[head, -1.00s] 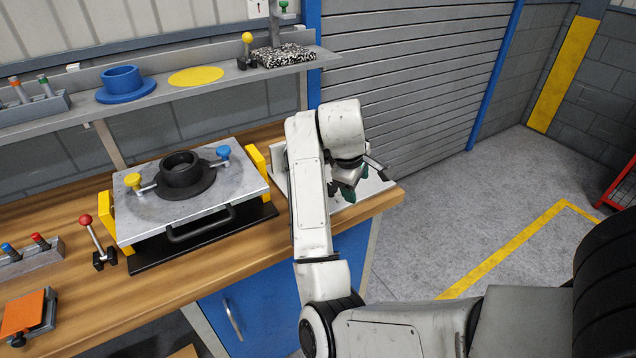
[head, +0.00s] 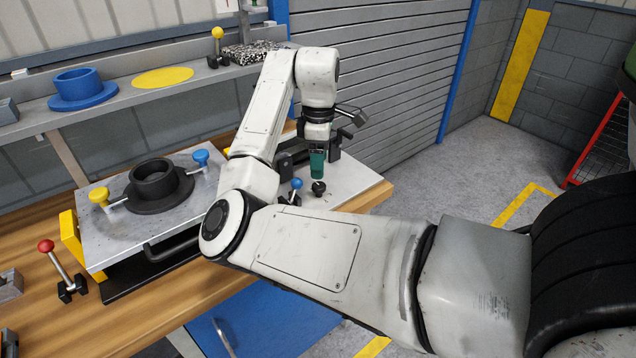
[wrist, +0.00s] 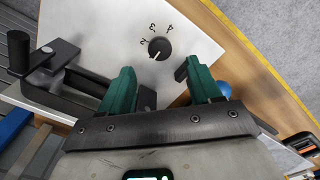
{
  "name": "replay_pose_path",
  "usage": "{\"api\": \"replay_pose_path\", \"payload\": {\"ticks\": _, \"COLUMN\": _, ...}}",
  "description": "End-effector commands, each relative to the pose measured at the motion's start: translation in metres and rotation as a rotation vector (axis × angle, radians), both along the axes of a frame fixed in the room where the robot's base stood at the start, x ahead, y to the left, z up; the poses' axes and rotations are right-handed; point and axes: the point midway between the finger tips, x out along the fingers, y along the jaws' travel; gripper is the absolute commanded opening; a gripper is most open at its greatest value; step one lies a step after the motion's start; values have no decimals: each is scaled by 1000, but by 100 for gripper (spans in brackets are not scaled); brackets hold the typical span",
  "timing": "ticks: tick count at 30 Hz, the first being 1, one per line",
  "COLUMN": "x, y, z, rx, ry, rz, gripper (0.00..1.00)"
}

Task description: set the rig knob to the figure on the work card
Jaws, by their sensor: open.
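The rig knob (wrist: 160,48) is a small round black dial with a white mark, on a pale plate (wrist: 105,22). Figures 2, 3 and 4 show on the plate beside it; I cannot tell surely which one the mark points at. The knob also shows in the head view (head: 318,187). My gripper (wrist: 158,72), with green fingers, is open and empty. In the head view my gripper (head: 318,160) hangs just above the knob, apart from it. A white card (head: 227,5) on the wall is cut off at the top, with no figure readable.
A black clamp with a handle (wrist: 50,80) stands left of the knob in the wrist view. A blue ball-topped lever (head: 296,184) is close beside the knob. A fixture with a black ring (head: 155,182) is on the bench to the left. The bench edge is near on the right.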

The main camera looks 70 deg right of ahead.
Motion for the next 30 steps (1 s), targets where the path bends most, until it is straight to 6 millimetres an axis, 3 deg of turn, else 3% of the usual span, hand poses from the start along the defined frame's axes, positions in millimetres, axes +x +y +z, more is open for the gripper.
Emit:
{"api": "replay_pose_path", "payload": {"ticks": 1, "x": -2, "y": 0, "z": -14, "rx": 1, "ry": 5, "rz": 0, "gripper": 63}}
{"api": "replay_pose_path", "payload": {"ticks": 6, "x": -1, "y": 0, "z": -42, "rx": -1, "ry": 4, "rz": -1, "gripper": 63}}
{"api": "replay_pose_path", "payload": {"ticks": 12, "x": 0, "y": 0, "z": -60, "rx": 0, "ry": 0, "rz": 0, "gripper": 63}}
{"api": "replay_pose_path", "payload": {"ticks": 23, "x": 0, "y": 0, "z": -65, "rx": -1, "ry": 0, "rz": -1, "gripper": 63}}
{"api": "replay_pose_path", "payload": {"ticks": 30, "x": 0, "y": 0, "z": -65, "rx": -1, "ry": 0, "rz": -1, "gripper": 42}}
